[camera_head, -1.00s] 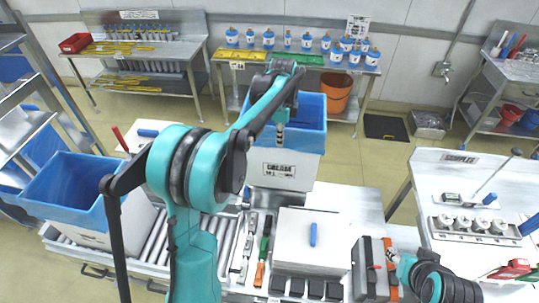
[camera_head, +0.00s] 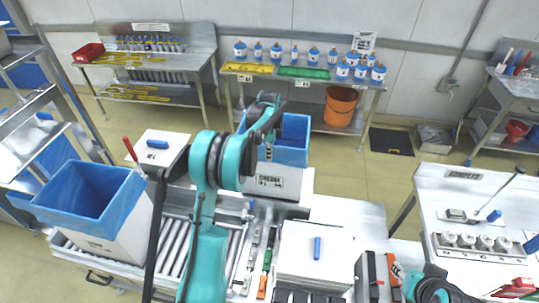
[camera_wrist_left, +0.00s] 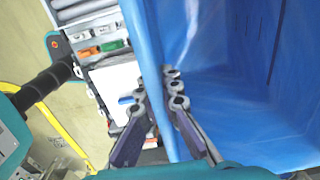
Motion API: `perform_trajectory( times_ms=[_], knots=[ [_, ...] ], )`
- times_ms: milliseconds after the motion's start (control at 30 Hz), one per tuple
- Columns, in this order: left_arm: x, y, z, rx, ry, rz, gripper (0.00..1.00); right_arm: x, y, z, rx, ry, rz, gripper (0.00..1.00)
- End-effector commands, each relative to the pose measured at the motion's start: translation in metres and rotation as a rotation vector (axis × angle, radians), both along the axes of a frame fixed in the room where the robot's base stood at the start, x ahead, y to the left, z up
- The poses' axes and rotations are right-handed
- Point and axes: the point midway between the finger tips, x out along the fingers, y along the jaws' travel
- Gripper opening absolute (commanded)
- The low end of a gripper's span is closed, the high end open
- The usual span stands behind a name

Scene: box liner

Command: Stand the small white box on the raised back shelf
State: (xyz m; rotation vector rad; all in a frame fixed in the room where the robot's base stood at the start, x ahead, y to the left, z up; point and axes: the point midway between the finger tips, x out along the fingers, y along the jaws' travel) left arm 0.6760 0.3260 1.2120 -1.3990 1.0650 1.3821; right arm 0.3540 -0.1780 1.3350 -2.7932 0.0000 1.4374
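The small white box (camera_head: 271,184) has a dark printed label and an open blue liner (camera_head: 294,143). It is upright at the back of the bench, at its middle. A pale raised surface (camera_head: 308,183) shows at its right side; I cannot tell whether its base touches it. My left gripper (camera_head: 268,150) is at its near rim. In the left wrist view its fingers (camera_wrist_left: 158,92) are closed in around the blue-lined wall (camera_wrist_left: 150,62), one on each side. My right arm is at the lower right; its gripper (camera_head: 398,272) is small and partly hidden.
A larger blue-lined white box (camera_head: 88,195) stands at the left on rollers (camera_head: 172,240). A flat white stack (camera_head: 315,258) with a blue item lies front centre. Tools and dark blocks surround it. A rack (camera_head: 35,120) borders the left, a side table (camera_head: 470,190) the right.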

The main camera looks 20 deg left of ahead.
Motion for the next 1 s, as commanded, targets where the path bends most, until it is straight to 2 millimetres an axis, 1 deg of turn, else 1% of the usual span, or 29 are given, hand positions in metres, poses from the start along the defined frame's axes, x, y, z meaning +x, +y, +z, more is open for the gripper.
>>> perform_trajectory(
  times_ms=[100, 300, 433, 467, 500, 533, 567, 867, 933, 1000],
  knots=[
    [0.000, 0.000, -0.006, 0.000, -0.001, 0.000, 0.00, 0.000, 0.000, 0.002, 0.000, 0.000, 0.000, 0.40],
    [0.000, 0.000, -0.007, 0.000, -0.001, 0.000, 0.00, 0.000, 0.000, 0.001, 0.000, 0.000, 0.000, 0.40],
    [0.000, 0.000, -0.011, 0.000, -0.001, 0.000, 0.00, 0.000, 0.000, -0.003, 0.000, 0.000, 0.000, 0.40],
    [0.000, 0.000, -0.011, 0.000, 0.000, 0.000, 0.06, 0.000, 0.000, -0.003, 0.000, 0.000, 0.000, 0.40],
    [0.000, 0.000, -0.010, 0.000, 0.000, 0.000, 0.17, 0.000, 0.000, -0.002, 0.000, 0.000, 0.000, 0.40],
    [0.000, 0.000, -0.010, 0.000, 0.000, 0.000, 0.25, 0.000, 0.000, -0.002, 0.000, 0.000, 0.000, 0.40],
    [0.000, 0.000, -0.010, 0.000, 0.000, 0.000, 0.26, 0.000, 0.000, -0.002, 0.000, 0.000, 0.000, 0.40],
    [0.000, 0.000, -0.008, 0.000, 0.000, 0.000, 0.26, 0.000, 0.000, 0.000, 0.000, 0.000, 0.000, 0.40],
    [0.000, 0.000, -0.004, 0.000, 0.000, 0.000, 0.26, 0.000, 0.000, 0.003, 0.000, 0.000, 0.000, 0.40],
    [0.000, 0.000, 0.004, 0.000, 0.000, 0.000, 0.26, 0.000, 0.000, 0.000, 0.000, 0.000, 0.000, 0.40]
  ],
)
